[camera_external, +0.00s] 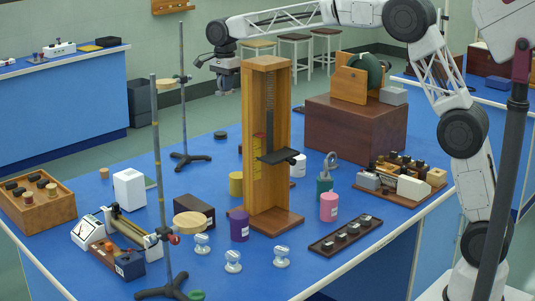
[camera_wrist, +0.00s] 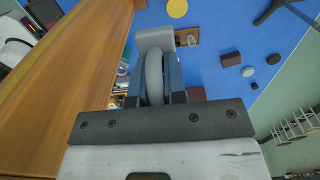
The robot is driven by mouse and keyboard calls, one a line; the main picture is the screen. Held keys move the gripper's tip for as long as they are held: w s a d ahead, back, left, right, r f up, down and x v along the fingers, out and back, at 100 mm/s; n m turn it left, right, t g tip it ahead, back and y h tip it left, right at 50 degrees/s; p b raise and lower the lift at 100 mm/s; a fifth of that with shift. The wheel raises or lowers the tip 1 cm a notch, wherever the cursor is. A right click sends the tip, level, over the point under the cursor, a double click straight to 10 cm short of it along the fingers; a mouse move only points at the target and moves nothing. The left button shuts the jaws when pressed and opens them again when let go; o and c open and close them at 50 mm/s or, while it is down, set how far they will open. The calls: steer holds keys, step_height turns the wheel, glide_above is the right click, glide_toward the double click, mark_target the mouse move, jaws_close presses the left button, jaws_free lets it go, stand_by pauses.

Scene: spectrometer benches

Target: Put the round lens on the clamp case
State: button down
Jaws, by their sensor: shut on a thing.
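My gripper (camera_external: 224,82) is high above the far part of the blue bench, left of the top of the tall wooden column. In the wrist view my gripper (camera_wrist: 155,82) is shut on a grey, rounded, disc-like thing seen edge-on, which appears to be the round lens (camera_wrist: 154,72). A lighter grey block shows just beyond the fingertips; I cannot tell if it belongs to the lens. No case is clearly marked as the clamp case. A dark brown box (camera_external: 194,212), beside the front clamp stand, may be it. Its top looks bare.
The tall wooden column (camera_external: 271,150) stands close to my gripper. Two clamp stands (camera_external: 184,95) (camera_external: 157,150) rise at the left. A large brown box (camera_external: 355,130) bears a wood-framed disc. Small jars and weights crowd the bench front. The far left bench surface is clearer.

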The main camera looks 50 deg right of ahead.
steer(key=s+a, duration=0.3)
steer(key=a, duration=1.8)
glide_above(193, 203)
step_height(193, 203, down, 25)
steer(key=shift+d, duration=0.1)
steer(key=shift+f, duration=1.3)
steer(key=shift+f, duration=2.65)
